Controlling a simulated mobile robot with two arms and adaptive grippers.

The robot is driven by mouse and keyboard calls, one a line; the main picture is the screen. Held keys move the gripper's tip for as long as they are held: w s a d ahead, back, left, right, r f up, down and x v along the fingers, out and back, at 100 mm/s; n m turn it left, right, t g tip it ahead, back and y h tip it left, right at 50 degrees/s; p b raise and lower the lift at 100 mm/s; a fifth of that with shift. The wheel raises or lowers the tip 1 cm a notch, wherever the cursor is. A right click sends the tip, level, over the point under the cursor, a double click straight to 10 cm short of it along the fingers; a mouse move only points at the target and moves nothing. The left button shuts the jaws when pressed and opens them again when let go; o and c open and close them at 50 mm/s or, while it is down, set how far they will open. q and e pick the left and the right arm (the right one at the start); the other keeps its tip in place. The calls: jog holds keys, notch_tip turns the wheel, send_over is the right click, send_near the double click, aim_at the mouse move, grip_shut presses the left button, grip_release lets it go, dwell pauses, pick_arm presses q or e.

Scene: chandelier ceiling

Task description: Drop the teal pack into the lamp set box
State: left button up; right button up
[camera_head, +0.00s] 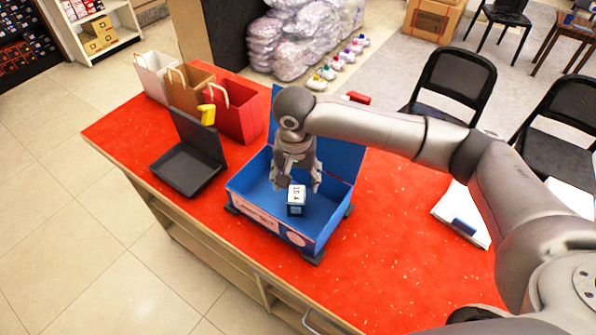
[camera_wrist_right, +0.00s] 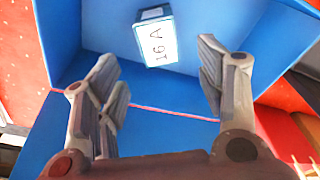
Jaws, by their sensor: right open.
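The open blue lamp set box (camera_head: 243,188) sits on the red counter, its lid raised at the back. The small teal pack (camera_head: 297,210), with a white top label, is inside the box's outline near the front wall. My right gripper (camera_head: 297,183) is over the box, just behind the pack. In the right wrist view the pack (camera_wrist_right: 156,37) shows its "16 A" label beyond the spread, empty fingers (camera_wrist_right: 158,62), apart from them. I cannot tell whether the pack rests on the box floor (camera_wrist_right: 95,22). My left gripper is not in view.
A black open case (camera_head: 187,170) and a yellow scanner-like tool (camera_head: 207,114) stand left of the box. White, brown and red paper bags (camera_head: 238,112) stand behind. White papers (camera_head: 462,212) lie at right. The front right counter top is clear.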

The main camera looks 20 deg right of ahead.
notch_tip(320, 180, up, 12)
jog(key=s, duration=0.1)
jog(key=shift+s+a, duration=0.15)
jog(key=shift+a, duration=0.1)
jog(key=shift+f, duration=0.1)
dwell(0.5)
